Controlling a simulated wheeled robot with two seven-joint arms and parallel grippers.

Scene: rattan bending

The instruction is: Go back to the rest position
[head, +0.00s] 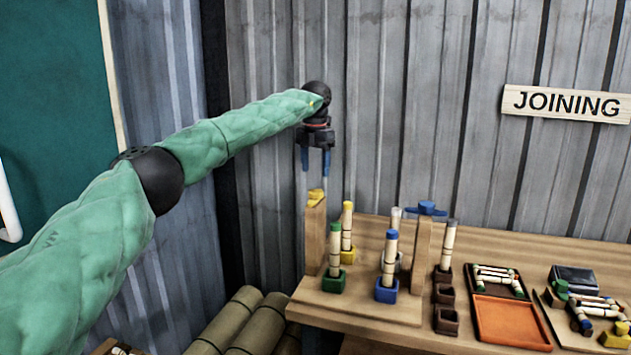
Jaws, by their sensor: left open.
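My left gripper (315,163) hangs pointing down above the left end of the workbench. Its two blue fingers are apart and nothing shows between them. It is just above a wooden post with a yellow top (316,197); whether it touches the top cannot be told. My left arm reaches in from the left in a green sleeve. My right gripper is not in view.
The wooden bench (385,330) holds upright rattan pieces in green (334,283), yellow and blue (387,290) holders. A second post has a blue top (427,208). An orange tray (510,322) lies to the right. A corrugated wall is behind.

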